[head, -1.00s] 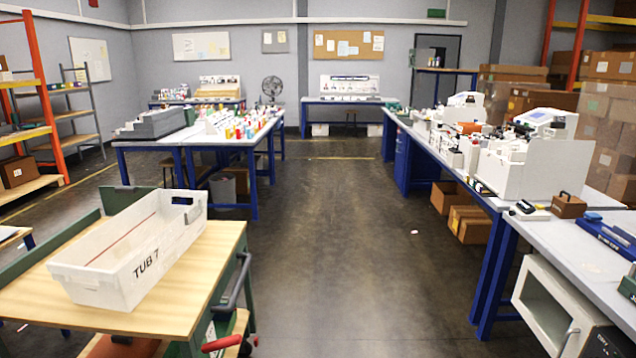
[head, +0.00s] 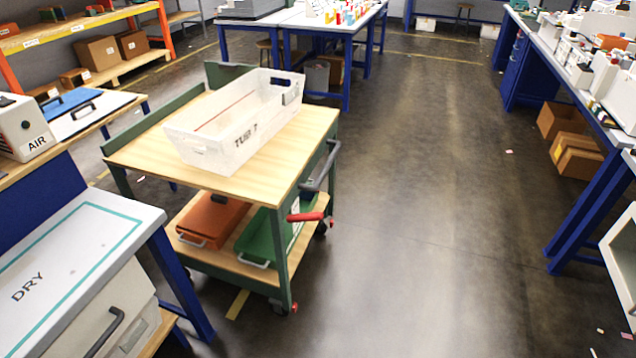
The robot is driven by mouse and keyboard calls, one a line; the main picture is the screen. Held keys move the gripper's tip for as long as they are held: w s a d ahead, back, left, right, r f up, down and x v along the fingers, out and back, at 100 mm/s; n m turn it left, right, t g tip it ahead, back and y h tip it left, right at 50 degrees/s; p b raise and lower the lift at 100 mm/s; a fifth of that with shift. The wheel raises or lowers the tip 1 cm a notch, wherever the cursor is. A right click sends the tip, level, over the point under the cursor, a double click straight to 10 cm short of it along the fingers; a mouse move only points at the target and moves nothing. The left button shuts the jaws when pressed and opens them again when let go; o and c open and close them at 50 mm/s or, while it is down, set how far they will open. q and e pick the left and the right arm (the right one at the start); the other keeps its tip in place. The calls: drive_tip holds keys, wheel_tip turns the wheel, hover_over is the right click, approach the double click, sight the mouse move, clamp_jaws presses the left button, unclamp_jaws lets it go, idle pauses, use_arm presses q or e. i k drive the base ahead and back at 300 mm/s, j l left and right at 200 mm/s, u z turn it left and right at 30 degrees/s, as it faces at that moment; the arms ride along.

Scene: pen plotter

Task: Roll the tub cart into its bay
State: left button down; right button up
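The tub cart (head: 285,148) stands at the left-centre of the head view. It has a wooden top, green frame and a lower wooden shelf. A white tub marked TUB 7 (head: 206,150) sits on its top. A dark push handle (head: 322,167) is on its right side, with a red lever (head: 306,217) below it. The lower shelf holds an orange case (head: 210,218) and a green case (head: 262,238). Neither of my grippers shows. The cart's bay cannot be made out for certain; a yellow floor mark (head: 237,304) shows by the cart's near end.
A bench marked DRY (head: 75,262) stands at the near left, with a box marked AIR (head: 22,128) behind it. Blue-legged tables (head: 347,60) stand beyond the cart. A long bench with cardboard boxes (head: 575,160) lines the right. The floor (head: 420,200) between is clear.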

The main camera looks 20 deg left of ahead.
sight(273, 178)
drive_tip(key=i+u, duration=0.5)
drive_tip(key=i, duration=0.35)
